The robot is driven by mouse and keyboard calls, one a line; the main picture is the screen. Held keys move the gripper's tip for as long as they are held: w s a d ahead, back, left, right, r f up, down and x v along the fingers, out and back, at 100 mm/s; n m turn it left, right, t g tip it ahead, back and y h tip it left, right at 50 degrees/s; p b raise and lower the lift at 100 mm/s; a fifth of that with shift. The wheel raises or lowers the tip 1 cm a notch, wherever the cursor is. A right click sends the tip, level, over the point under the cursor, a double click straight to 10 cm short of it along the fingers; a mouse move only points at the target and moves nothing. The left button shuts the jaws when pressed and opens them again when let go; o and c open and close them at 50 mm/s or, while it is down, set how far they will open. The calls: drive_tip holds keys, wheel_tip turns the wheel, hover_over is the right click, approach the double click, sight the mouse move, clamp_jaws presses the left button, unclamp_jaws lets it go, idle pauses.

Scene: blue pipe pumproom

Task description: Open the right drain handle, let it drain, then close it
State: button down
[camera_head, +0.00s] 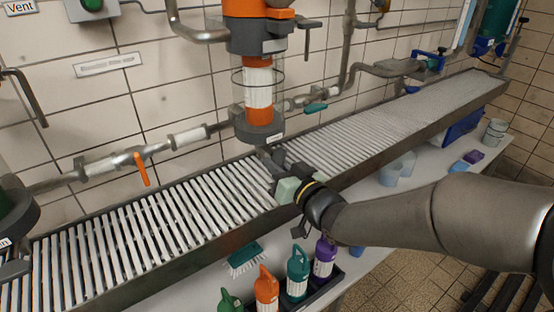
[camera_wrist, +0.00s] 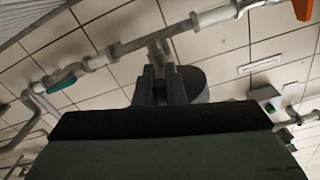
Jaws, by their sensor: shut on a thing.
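A filter housing with an orange body (camera_head: 258,80) and a clear bowl hangs over the slatted drain channel. Its grey round bottom (camera_head: 258,130) also shows in the wrist view (camera_wrist: 196,82), behind my fingers. My gripper (camera_head: 268,158) is just under this bottom, reaching in from the right, low over the slats. In the wrist view my dark fingers (camera_wrist: 160,86) are close together, pointing at the underside. They are shut on the drain handle, which is mostly hidden between them, so its angle cannot be told. No stream of liquid can be made out.
The slatted channel (camera_head: 110,240) runs along the tiled wall. An orange valve lever (camera_head: 141,168) and a teal one (camera_head: 315,108) sit on the wall pipes. Several coloured bottles (camera_head: 297,272) and a teal brush (camera_head: 245,258) are on the shelf below.

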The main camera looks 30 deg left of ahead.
drive_tip(key=shift+s+a+r+m+p, duration=0.1)
drive_tip(key=shift+s+r+m+p, duration=0.2)
drive_tip(key=shift+m+p, duration=1.8)
drive_tip(key=shift+s+a+r+m+p, duration=0.1)
drive_tip(key=shift+s+r+m+p, duration=0.2)
drive_tip(key=shift+m+p, duration=1.85)
drive_tip(key=shift+s+a+r+m+p, duration=0.15)
drive_tip(key=shift+r+m+p, duration=0.6)
drive_tip(key=shift+m, duration=2.4)
drive_tip(key=shift+d+f+p, duration=0.1)
drive_tip(key=shift+f+p, duration=0.25)
drive_tip(key=shift+p, duration=0.05)
drive_tip(key=c, duration=1.5)
unclamp_jaws()
